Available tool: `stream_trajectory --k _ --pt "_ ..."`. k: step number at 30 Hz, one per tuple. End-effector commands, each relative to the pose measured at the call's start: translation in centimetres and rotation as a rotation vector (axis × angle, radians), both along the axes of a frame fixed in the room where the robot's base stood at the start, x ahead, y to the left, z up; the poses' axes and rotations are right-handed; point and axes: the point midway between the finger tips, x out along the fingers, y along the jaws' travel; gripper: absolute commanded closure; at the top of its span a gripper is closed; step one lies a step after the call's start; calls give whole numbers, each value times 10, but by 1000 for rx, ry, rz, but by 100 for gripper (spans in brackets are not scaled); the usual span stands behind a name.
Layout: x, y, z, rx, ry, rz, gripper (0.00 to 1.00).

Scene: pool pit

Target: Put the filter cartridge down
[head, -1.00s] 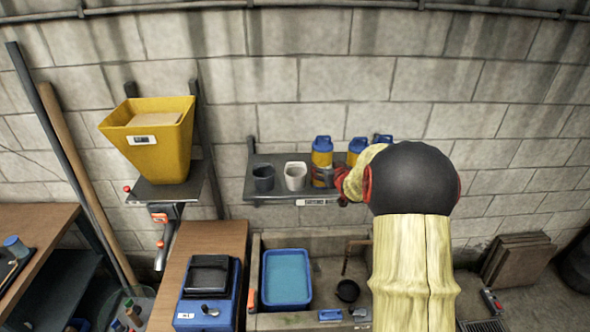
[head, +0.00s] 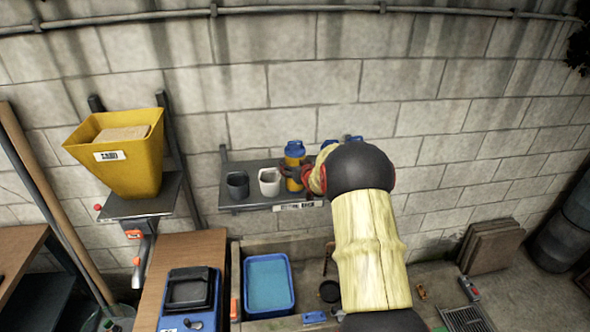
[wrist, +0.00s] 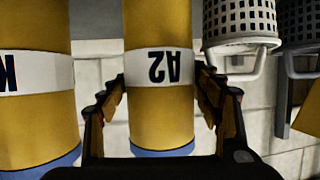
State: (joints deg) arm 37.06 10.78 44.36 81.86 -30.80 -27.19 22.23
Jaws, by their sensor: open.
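The filter cartridge (head: 294,155) is a yellow cylinder with a blue cap, upright on the grey wall shelf (head: 258,201) beside a white cup. In the wrist view, which is upside down, the cartridge (wrist: 160,112) carries a white band reading A2. My gripper (wrist: 160,88) is open, with one finger on each side of the cartridge and gaps showing beside it. In the head view my gripper (head: 291,173) is at the cartridge's lower half, and my arm hides part of the shelf's right end.
A second yellow cartridge (wrist: 35,105) stands close beside it. A white perforated cup (head: 269,181) and a dark one (head: 237,184) stand left on the shelf. Below are a blue tray (head: 268,284) and a sink basin; a yellow hopper (head: 122,155) hangs at left.

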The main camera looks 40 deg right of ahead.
Motion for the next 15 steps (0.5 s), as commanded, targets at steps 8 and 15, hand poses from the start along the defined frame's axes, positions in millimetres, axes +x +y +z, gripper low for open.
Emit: stream_trajectory --k 8,15 --pt "0 0 0 0 0 0 42" --pt "0 0 1 0 0 0 55"
